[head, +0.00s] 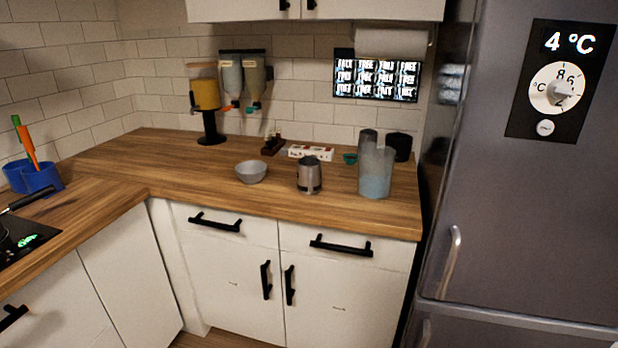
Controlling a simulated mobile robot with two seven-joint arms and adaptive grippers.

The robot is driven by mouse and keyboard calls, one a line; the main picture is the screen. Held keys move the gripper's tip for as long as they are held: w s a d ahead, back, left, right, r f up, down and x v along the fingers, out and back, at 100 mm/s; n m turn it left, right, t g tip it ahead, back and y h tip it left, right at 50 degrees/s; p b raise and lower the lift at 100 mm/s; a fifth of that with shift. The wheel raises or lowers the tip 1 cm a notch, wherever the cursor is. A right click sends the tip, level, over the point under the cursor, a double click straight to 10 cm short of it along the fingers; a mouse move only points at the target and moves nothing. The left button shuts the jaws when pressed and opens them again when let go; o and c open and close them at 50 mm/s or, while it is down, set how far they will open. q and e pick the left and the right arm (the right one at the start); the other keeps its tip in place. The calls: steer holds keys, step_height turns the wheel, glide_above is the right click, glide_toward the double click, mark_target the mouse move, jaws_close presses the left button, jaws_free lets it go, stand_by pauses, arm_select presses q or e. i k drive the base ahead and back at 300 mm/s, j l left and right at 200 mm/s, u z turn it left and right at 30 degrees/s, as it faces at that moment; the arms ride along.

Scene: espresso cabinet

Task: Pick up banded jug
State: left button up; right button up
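A small grey metal jug (309,178) stands upright on the wooden counter, near the front edge right of centre. It has a darker band around it and looks like the banded jug, though the detail is small. A tall translucent pitcher (376,172), bluish in its lower part, stands to its right, apart from it. Neither of my grippers is in the head view.
A grey bowl (251,172) sits left of the metal jug. A white box (310,152) and a dark canister (399,147) stand behind. A drink dispenser (208,105) stands at the back left. The fridge (530,210) borders the counter's right end. The counter's left part is mostly clear.

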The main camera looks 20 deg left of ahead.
mark_target(309, 167)
steer(key=z, duration=0.35)
steer(key=i+j+z, duration=0.1)
steer(key=j+z, duration=0.25)
steer(key=z, duration=0.15)
steer(key=j+z, duration=0.45)
steer(key=k+j+z, duration=0.1)
steer(key=j+z, duration=0.2)
steer(key=j, duration=0.6)
